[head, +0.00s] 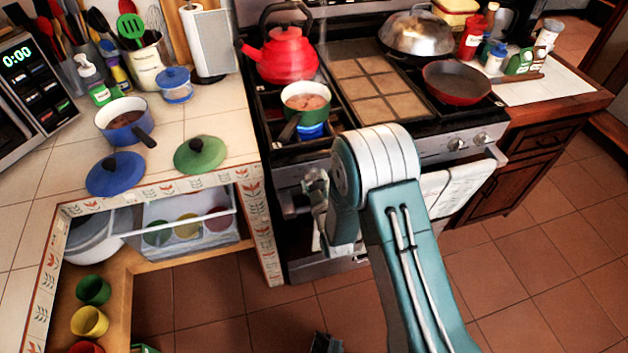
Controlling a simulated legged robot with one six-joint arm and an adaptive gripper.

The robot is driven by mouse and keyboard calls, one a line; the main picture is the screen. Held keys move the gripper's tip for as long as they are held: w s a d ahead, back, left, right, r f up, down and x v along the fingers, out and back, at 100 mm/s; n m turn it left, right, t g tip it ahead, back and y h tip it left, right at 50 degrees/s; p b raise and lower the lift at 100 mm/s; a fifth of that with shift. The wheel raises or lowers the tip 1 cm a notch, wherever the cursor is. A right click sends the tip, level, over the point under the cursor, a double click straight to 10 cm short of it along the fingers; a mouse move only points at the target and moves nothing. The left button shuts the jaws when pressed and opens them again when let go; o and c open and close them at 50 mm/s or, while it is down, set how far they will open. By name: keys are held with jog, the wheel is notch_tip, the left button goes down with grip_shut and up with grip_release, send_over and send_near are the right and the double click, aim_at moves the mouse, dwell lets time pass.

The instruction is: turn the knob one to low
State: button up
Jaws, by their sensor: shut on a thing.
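My gripper (316,188) is at the left part of the stove's front panel, just left of my teal and white arm. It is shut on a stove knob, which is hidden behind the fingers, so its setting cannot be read. A blue flame (312,131) shows at the front left burner under a small green pot (306,97) with reddish-brown food. Two other knobs (456,144) (481,138) show on the right part of the front panel. My arm covers the panel between them and my gripper.
A red kettle (288,57) stands on the back left burner. A dark pan (457,82) and a domed wok (419,36) are on the right burners. The green pot's handle points toward the front edge. A towel (448,190) hangs at the oven front.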

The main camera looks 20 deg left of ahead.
jog(key=shift+n, duration=1.6)
jog(key=o, duration=1.1)
jog(key=shift+a, duration=0.2)
jog(key=shift+o, duration=0.2)
jog(key=shift+d, duration=0.15)
jog(key=shift+s+d, duration=0.15)
jog(key=shift+s, duration=0.05)
jog(key=v, duration=1.1)
jog(key=shift+s+f, duration=0.1)
jog(key=shift+s, duration=0.05)
